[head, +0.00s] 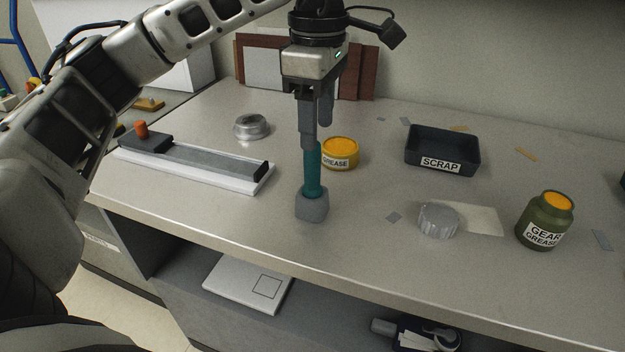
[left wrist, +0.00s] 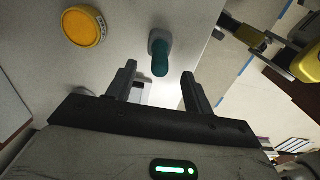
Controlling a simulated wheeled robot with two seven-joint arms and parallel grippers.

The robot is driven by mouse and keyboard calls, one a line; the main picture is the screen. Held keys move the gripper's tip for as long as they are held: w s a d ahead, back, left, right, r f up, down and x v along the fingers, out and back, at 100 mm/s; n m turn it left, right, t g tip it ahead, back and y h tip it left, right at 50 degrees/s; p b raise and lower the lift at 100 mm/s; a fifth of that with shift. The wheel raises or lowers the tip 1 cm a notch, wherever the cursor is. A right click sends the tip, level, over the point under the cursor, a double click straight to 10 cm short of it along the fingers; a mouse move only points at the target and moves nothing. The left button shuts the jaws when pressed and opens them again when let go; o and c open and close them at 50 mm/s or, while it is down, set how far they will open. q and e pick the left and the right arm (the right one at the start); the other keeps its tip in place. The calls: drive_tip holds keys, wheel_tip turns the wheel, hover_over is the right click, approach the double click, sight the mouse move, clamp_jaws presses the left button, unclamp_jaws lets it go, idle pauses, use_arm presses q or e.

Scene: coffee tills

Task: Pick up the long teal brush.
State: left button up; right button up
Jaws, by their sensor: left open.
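The long teal brush (head: 313,172) stands upright on the bench in the head view, its teal handle up and a grey block-shaped end (head: 311,205) at the bottom. In the left wrist view the teal handle (left wrist: 160,58) points towards the camera, just beyond the fingertips. My left gripper (head: 317,135) points down over the brush; in the left wrist view its two fingers (left wrist: 158,75) are apart with nothing gripped between them. In the head view a finger overlaps the handle's top, so contact there cannot be told. My right gripper is not in view.
A yellow grease tin (head: 340,154) stands close behind the brush. A black scrap tray (head: 442,152), a silver lid-like piece (head: 438,220) and a green gear grease jar (head: 545,222) are to the right. A long sharpening-stone-like block (head: 195,163) lies left. The bench front edge is near the brush.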

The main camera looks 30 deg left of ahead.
sight(312, 154)
use_arm(q)
drive_tip(key=shift+s+a+f, duration=0.1)
drive_tip(key=shift+a+f, duration=0.05)
drive_tip(key=shift+f, duration=1.4)
drive_tip(key=shift+s+a+f, duration=0.1)
drive_tip(key=shift+a+f, duration=0.05)
drive_tip(key=shift+f, duration=1.35)
drive_tip(key=c, duration=1.1)
